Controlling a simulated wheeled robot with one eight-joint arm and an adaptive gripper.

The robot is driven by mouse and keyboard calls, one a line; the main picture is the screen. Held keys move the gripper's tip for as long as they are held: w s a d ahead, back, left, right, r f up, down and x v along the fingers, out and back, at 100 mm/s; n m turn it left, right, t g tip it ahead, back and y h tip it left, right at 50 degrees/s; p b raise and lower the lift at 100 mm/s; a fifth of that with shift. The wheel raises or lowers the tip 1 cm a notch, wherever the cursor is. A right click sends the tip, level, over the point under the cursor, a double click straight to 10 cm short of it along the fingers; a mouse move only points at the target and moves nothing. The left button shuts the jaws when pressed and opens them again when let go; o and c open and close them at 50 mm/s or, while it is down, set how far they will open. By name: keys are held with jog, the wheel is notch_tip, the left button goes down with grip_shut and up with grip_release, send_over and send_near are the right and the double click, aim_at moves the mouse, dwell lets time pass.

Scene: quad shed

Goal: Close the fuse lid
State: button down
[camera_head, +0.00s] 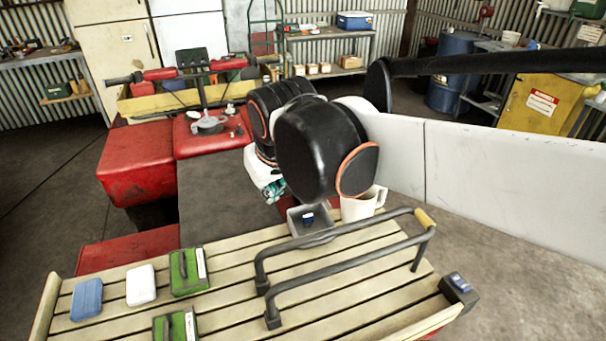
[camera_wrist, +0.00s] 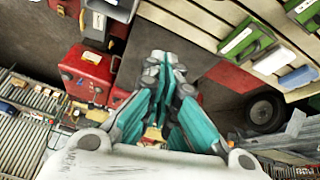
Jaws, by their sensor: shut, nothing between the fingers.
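No part is clearly readable as the fuse lid. A small grey open-topped box (camera_head: 311,236) with a blue piece (camera_head: 308,218) in it stands at the far edge of the slatted rack, and may be the fuse box. My gripper (camera_head: 273,191) is just left of this box in the head view, partly hidden behind my arm. In the wrist view its teal fingers (camera_wrist: 166,66) are together and empty, over the dark floor area beside the rack. A grey part (camera_wrist: 112,8) shows at the top left there; I cannot tell whether it is the same box.
The slatted rack (camera_head: 225,290) carries a blue box (camera_head: 87,299), a white box (camera_head: 141,285) and green cases (camera_head: 188,272). A dark bent rail (camera_head: 345,258) crosses its right part. A white jug (camera_head: 362,204) stands beside the grey box. A black block (camera_head: 459,291) sits at the right corner.

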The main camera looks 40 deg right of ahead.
jog(key=w+d+f+m+g+h, duration=0.1)
jog(key=w+d+f+g, duration=0.2)
jog(key=w+d, duration=0.6)
jog(key=w+d+f+m+g+h, duration=0.1)
jog(key=w+d+f+g+h, duration=0.15)
jog(key=w+d, duration=0.75)
jog(key=shift+m+g, duration=0.3)
jog(key=shift+g, duration=0.35)
jog(key=w+d+f+b, duration=0.1)
jog(key=d+f, duration=0.2)
jog(key=f, duration=0.3)
jog(key=w+d+f+b, duration=0.1)
jog(key=d+f, duration=0.1)
jog(key=f, duration=0.5)
jog(key=w+d+f+b, duration=0.1)
jog(key=d+f+b, duration=0.1)
jog(key=f, duration=0.4)
jog(key=shift+w+d+f, duration=0.15)
jog(key=shift+d, duration=0.3)
jog(key=shift+w+d+f, duration=0.15)
jog(key=shift+d, duration=0.25)
jog(key=shift+f, duration=0.1)
jog(key=shift+d, duration=0.1)
